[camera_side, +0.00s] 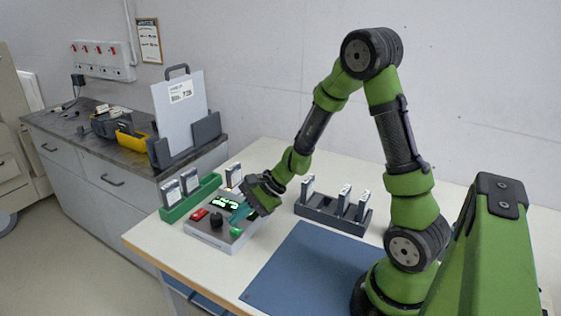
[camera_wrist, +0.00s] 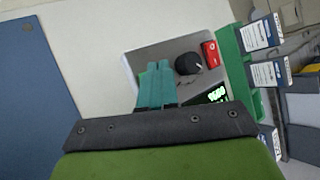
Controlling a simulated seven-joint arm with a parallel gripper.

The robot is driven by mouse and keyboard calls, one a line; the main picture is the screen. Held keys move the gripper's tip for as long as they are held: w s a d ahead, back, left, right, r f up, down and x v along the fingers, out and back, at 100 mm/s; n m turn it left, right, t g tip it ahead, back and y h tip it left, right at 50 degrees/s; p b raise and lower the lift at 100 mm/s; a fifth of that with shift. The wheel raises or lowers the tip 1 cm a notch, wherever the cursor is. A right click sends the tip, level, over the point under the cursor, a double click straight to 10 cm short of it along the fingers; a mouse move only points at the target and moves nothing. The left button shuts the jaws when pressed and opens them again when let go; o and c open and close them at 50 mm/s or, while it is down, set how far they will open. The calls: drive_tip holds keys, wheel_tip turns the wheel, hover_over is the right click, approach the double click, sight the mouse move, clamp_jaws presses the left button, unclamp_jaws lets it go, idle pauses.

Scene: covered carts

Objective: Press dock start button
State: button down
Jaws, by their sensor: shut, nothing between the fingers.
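The dock (camera_side: 207,233) is a grey box on the white table, with a red switch (camera_side: 199,214), a black knob (camera_side: 216,220), a lit green display (camera_side: 225,202) and a green button (camera_side: 236,231) near its front right corner. My gripper (camera_side: 238,214) is shut and empty, its teal fingers low over the dock's right part, just behind the green button. In the wrist view the fingers (camera_wrist: 157,72) lie over the dock's panel (camera_wrist: 150,56), left of the knob (camera_wrist: 188,64). They hide most of the green button there; I cannot tell whether they touch it.
A green rack (camera_side: 190,198) with several white-labelled drives stands along the dock's far left side. A dark rack (camera_side: 326,213) with drives stands to the right. A blue mat (camera_side: 305,268) lies bare in front. A counter (camera_side: 110,150) with a grey stand is behind.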

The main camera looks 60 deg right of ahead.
drive_tip(key=shift+r, duration=2.55)
wheel_tip(320, 180, up, 7)
hover_over(240, 229)
drive_tip(key=s+r, duration=0.3)
drive_tip(key=s, duration=0.6)
drive_tip(key=shift+a, duration=0.2)
